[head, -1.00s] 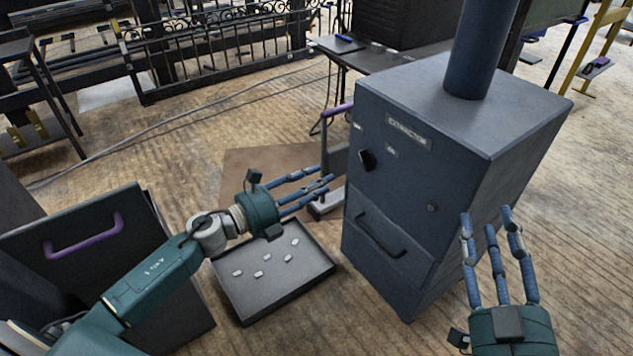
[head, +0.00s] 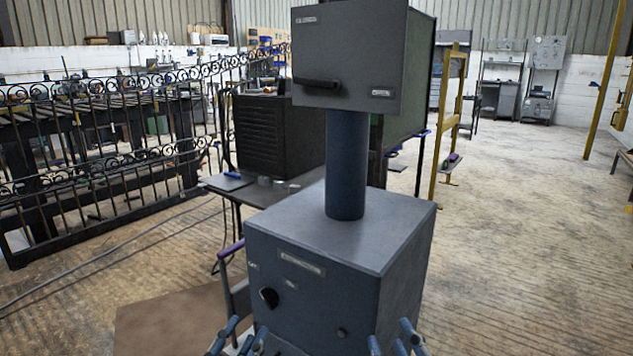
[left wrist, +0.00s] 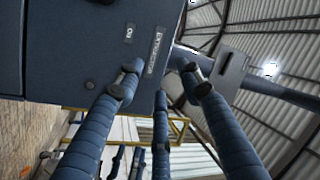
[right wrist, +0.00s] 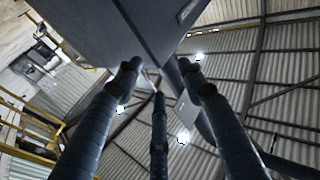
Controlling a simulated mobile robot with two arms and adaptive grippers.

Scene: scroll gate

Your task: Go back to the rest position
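My left gripper (head: 238,340) shows only its blue fingertips at the bottom edge of the head view, in front of the extractor cabinet. In the left wrist view its fingers (left wrist: 160,90) are spread with nothing between them. My right gripper (head: 395,340) also shows only its fingertips at the bottom of the head view, right of the left one. In the right wrist view its fingers (right wrist: 158,85) are spread and empty. Both hands point upward. The palms and most of both arms are hidden below the head view.
The blue extractor cabinet (head: 340,262) stands close in front, with a round duct (head: 346,165) rising to a grey box (head: 350,60). A dark table (head: 215,184) is behind it at left. An ornate iron gate (head: 95,155) stands further left. Floor at right is open.

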